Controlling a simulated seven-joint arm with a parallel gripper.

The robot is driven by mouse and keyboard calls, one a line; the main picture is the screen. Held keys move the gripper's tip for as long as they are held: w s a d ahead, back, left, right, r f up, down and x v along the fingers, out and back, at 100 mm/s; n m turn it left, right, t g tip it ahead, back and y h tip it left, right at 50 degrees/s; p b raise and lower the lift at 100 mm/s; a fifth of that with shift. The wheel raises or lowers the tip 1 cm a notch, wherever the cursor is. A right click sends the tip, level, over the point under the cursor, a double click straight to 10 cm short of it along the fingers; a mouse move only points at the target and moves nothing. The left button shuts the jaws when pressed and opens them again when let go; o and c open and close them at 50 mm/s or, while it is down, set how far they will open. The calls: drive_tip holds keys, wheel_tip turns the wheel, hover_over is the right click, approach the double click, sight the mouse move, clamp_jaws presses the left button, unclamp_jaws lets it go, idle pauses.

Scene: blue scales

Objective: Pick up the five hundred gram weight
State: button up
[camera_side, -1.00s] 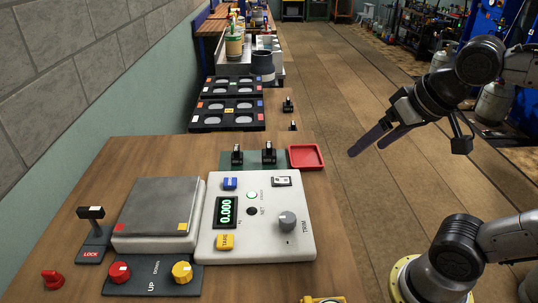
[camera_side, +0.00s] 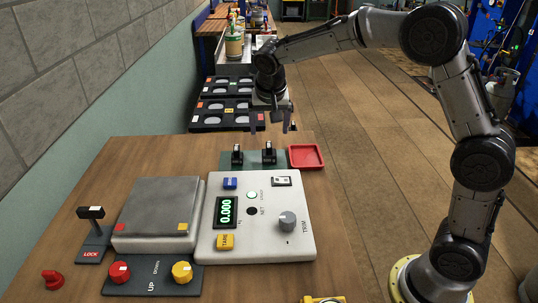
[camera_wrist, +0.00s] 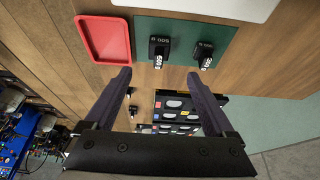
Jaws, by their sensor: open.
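Two black weights stand upright on a green mat (camera_side: 253,167) beyond the scale's control panel, a left one (camera_side: 237,155) and a right one (camera_side: 269,153). In the wrist view, one black weight (camera_wrist: 160,48) and another (camera_wrist: 204,55) stand on the mat, and both labels appear to read 500 g. My gripper (camera_side: 270,130) points down, open and empty, above and just behind the mat. In the wrist view my gripper (camera_wrist: 160,76) has its fingers spread apart, with the weights beyond the fingertips. Neither finger appears to touch a weight.
A red tray (camera_side: 306,157) lies right of the mat. The scale's grey platform (camera_side: 158,207) is empty; its display (camera_side: 226,211) reads 0.000. Black racks (camera_side: 226,117) stand behind.

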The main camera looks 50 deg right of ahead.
sight(269, 145)
drive_tip(key=x, duration=0.8)
drive_tip(key=shift+d, duration=0.1)
drive_tip(key=x, duration=0.5)
drive_tip(key=shift+w+d+r, duration=0.1)
drive_tip(key=shift+w+d, duration=0.05)
drive_tip(key=shift+d, duration=0.05)
clamp_jaws()
drive_tip(key=shift+r, duration=0.15)
